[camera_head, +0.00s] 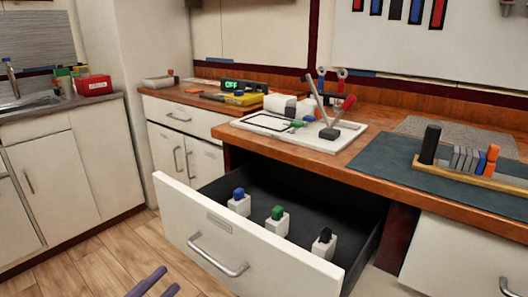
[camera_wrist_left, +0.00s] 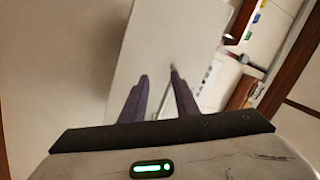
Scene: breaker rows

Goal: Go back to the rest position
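My left gripper (camera_head: 167,280) shows at the bottom edge of the head view, left of the drawer handle (camera_head: 218,256). In the left wrist view its two dark fingers (camera_wrist_left: 158,75) stand apart with nothing between them. The white drawer (camera_head: 176,218) is pulled open. Inside it stand three white blocks with coloured tops: blue (camera_head: 239,203), green (camera_head: 277,219) and black (camera_head: 323,243). The gripper is outside the drawer and clear of them. My right gripper is in neither view.
The wooden counter above carries a white tray (camera_head: 340,142) with tools and a dark mat (camera_head: 382,162) with a rack of grey and orange pieces. White cabinets stand at the left. The wooden floor (camera_head: 110,250) before the drawer is clear.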

